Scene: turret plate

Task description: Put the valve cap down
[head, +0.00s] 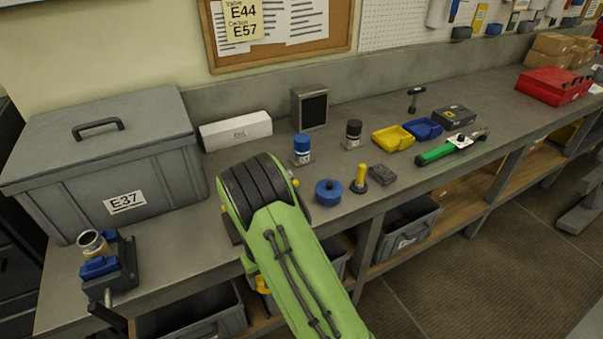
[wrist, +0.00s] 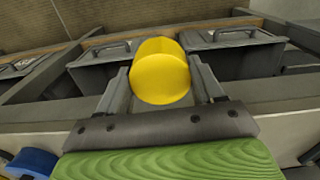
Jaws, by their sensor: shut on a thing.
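The valve cap appears to be the yellow round piece (wrist: 160,78) between the fingers of my gripper (wrist: 162,88) in the wrist view. My gripper is shut on it, one grey finger on each side. Its rounded end faces the camera. Behind it show the bench's front edge and the shelf bins, and I cannot tell its height above the bench. In the head view my green arm covers most of the gripper, and I cannot make out the cap there for certain.
The grey bench (head: 180,235) has a blue round part (head: 328,192), a yellow-topped peg (head: 360,178) and a dark block (head: 382,174) right of my arm. A vise (head: 110,268) stands at the left front, before a grey crate (head: 105,165). Bare bench lies between vise and arm.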

